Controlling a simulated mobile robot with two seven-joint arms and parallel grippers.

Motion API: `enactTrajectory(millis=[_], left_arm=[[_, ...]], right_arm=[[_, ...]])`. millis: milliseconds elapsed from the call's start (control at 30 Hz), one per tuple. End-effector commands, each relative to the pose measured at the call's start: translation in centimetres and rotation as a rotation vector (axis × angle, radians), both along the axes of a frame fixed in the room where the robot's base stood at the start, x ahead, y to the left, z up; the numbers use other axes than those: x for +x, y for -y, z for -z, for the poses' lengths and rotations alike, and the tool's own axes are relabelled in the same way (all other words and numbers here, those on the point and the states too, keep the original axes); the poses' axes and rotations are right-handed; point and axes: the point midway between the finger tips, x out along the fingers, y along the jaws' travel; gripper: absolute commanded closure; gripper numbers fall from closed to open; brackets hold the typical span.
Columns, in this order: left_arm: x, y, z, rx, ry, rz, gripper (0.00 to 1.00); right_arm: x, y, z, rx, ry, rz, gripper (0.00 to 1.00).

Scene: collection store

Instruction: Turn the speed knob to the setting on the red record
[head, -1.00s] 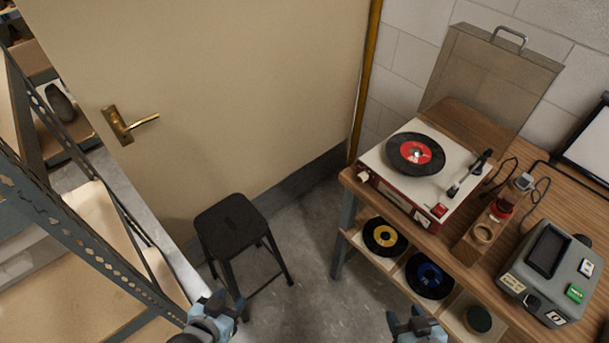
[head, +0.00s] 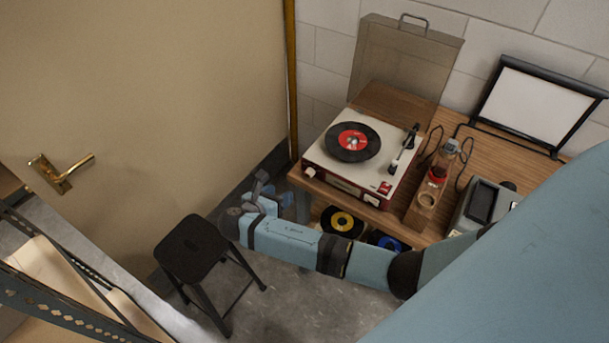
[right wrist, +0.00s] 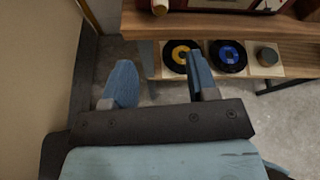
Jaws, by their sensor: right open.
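The record player (head: 345,178) stands on the wooden table with its smoky lid raised. A black record with a red label (head: 352,141) lies on its platter; the label's print is too small to read. A pale round knob (head: 309,172) sits at the left end of its front face; its marks are unreadable. In the right wrist view a pale knob (right wrist: 160,7) shows at the top edge. My right gripper (head: 266,188) is open and empty, left of the table's front corner and apart from the player. It also shows in the right wrist view (right wrist: 163,78). My left gripper is out of view.
A black stool (head: 192,248) stands left of my right gripper. Records with yellow (head: 342,221) and blue labels lie on the shelf below. A wooden holder (head: 424,205) and a grey device (head: 480,203) stand right of the player. A metal rack (head: 60,285) is at left.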

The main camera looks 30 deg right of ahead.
Motion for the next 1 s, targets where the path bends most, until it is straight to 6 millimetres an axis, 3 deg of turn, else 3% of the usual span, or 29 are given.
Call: enactTrajectory(millis=[600, 800, 1000], left_arm=[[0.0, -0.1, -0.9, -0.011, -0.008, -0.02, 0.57], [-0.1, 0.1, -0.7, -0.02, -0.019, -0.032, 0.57], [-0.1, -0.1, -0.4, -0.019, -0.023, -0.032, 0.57]], right_arm=[[3.5, 9.8, 4.1, -0.005, -0.004, 0.004, 0.47], [4.2, 11.5, 4.8, -0.004, -0.004, 0.002, 0.47], [4.3, 11.9, 5.1, -0.004, -0.003, 0.002, 0.47]])
